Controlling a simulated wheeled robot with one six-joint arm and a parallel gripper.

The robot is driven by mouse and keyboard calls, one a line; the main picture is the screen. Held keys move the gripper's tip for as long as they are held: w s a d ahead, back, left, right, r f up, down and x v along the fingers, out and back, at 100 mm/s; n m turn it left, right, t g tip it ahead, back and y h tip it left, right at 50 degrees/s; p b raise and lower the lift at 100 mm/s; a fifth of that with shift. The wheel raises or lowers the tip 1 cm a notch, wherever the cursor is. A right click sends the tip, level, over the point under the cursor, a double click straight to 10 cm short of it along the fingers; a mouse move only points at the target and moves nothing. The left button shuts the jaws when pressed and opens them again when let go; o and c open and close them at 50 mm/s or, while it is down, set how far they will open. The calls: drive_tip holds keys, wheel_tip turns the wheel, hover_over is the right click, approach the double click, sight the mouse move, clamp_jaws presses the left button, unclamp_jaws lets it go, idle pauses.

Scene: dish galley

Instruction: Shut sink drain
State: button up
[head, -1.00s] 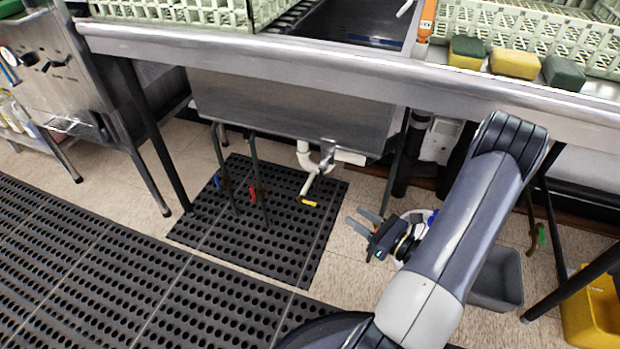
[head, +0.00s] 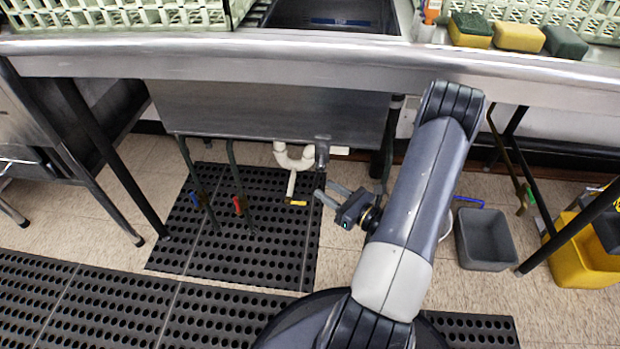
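The steel sink basin (head: 265,112) hangs under the counter in the head view. A white drain pipe (head: 293,160) with a curved trap runs below it. A grey metal piece (head: 322,152), which looks like a drain lever, hangs beside the trap at the basin's lower edge. A yellow-tipped end (head: 295,203) shows at the bottom of the pipe. My gripper (head: 325,190) is open and empty, its two fingers apart and pointing left. In the picture it is just right of the yellow tip and below the grey piece; I cannot tell the depth gap.
Hoses with a blue valve (head: 196,200) and a red valve (head: 238,206) stand left of the pipe. A dark table leg (head: 385,150) is behind my arm. A grey bin (head: 485,240) and a yellow bucket (head: 575,258) sit right. Perforated black mats (head: 265,240) cover the floor.

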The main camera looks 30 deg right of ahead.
drive_tip(key=x, duration=0.6)
drive_tip(key=shift+w, duration=0.3)
drive_tip(key=shift+a, duration=0.1)
drive_tip(key=shift+c, duration=0.4)
clamp_jaws()
